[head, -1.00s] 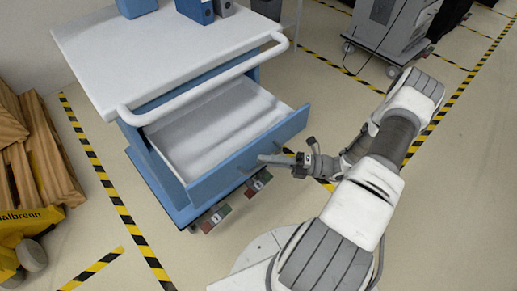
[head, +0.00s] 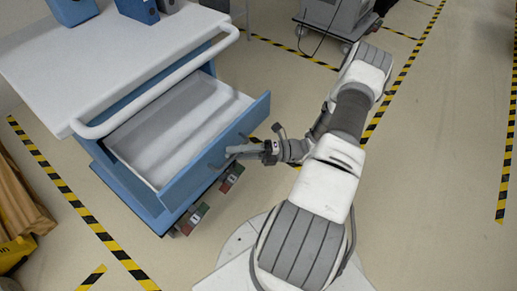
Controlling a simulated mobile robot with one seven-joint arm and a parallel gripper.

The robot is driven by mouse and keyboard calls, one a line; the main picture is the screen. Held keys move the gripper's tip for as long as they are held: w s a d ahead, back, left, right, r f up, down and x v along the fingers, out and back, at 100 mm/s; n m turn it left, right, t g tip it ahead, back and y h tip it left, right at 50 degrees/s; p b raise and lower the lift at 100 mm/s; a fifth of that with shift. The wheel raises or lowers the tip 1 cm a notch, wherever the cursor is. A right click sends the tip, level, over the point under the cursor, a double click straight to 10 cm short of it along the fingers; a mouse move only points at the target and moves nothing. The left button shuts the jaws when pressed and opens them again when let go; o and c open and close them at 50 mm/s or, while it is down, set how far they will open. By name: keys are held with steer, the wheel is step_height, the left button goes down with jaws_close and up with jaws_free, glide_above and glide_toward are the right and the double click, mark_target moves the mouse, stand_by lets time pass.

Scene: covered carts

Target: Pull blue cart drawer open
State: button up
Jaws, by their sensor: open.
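The blue cart (head: 130,190) has a white top, and its drawer (head: 222,148) is pulled well out toward my arm. The drawer's white inside is visible and looks empty. My gripper (head: 236,152) is at the outer face of the drawer front, near its middle, with its jaws open. A small dark bar, likely part of the drawer handle (head: 245,137), shows beside the fingers. The fingers cover most of the handle, and I cannot tell whether they touch it.
A white push bar (head: 165,82) runs above the drawer. A grey cart (head: 338,18) stands at the back. Taped floor at the right is clear.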

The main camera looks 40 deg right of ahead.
steer(key=v, duration=1.7)
steer(key=shift+s+d, duration=0.15)
steer(key=shift+d, duration=0.05)
steer(key=w+a+r+n+g+h+b, duration=0.1)
steer(key=w+a+r+n+g+h, duration=0.15)
steer(key=a+r+n+h, duration=0.35)
steer(key=w+a+r+n+g+h+b, duration=0.1)
steer(key=w+a+r+n+g+h, duration=0.15)
steer(key=r+n, duration=0.65)
steer(key=w+a+r+n+g+h+b, duration=0.1)
steer(key=a+r+n+g+h, duration=0.25)
steer(key=a+r+n, duration=0.35)
steer(key=s+a+r+n+t+h+p, duration=0.1)
steer(key=s+a+r+n+t+h, duration=0.35)
steer(key=n, duration=0.45)
steer(key=s+a+r+n+t+h+p, duration=0.1)
steer(key=s+a+r+n+p, duration=0.1)
steer(key=s+a+r+n, duration=0.45)
step_height(320, 180, up, 14)
steer(key=w+d+n+p, duration=0.1)
steer(key=d+n+p, duration=0.1)
steer(key=p, duration=1)
steer(key=shift+w+d, duration=0.2)
steer(key=shift+w, duration=0.05)
